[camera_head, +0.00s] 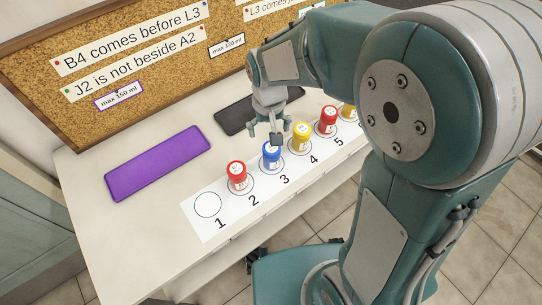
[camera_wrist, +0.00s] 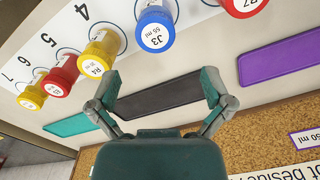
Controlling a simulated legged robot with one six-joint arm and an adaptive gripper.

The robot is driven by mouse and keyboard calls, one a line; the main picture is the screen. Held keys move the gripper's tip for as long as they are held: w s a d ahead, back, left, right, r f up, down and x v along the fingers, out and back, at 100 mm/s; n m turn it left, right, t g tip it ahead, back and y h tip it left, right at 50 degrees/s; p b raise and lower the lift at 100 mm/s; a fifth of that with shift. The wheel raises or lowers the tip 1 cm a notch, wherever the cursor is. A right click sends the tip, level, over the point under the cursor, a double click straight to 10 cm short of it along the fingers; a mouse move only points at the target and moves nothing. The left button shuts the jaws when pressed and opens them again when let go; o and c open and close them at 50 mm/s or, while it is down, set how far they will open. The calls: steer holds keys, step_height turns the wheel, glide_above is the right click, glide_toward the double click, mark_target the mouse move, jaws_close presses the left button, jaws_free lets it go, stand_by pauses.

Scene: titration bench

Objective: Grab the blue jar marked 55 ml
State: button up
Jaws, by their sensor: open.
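The blue jar (camera_head: 271,157) has a white label on its lid and stands upright on the circle numbered 3 of a white strip. In the wrist view the blue jar (camera_wrist: 155,30) reads J3, 55 ml. My gripper (camera_head: 270,133) is in the air close to the blue jar, toward the cork board side. In the wrist view my gripper (camera_wrist: 161,85) is open with nothing between its fingers, and the jar is beyond the fingertips near the top edge. I cannot tell the exact height of the fingers over the table.
A red jar (camera_head: 237,178) stands on circle 2 and a yellow jar (camera_head: 301,139) on circle 4. Another red jar (camera_head: 327,121) is farther along. Circle 1 (camera_head: 207,205) is empty. Purple (camera_head: 157,163) and black (camera_head: 233,117) mats lie before the cork board (camera_head: 150,68).

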mark_target(271, 152)
steer(key=f, duration=0.9)
steer(key=shift+d+f, duration=0.25)
steer(key=shift+f, duration=0.05)
steer(key=c, duration=1.1)
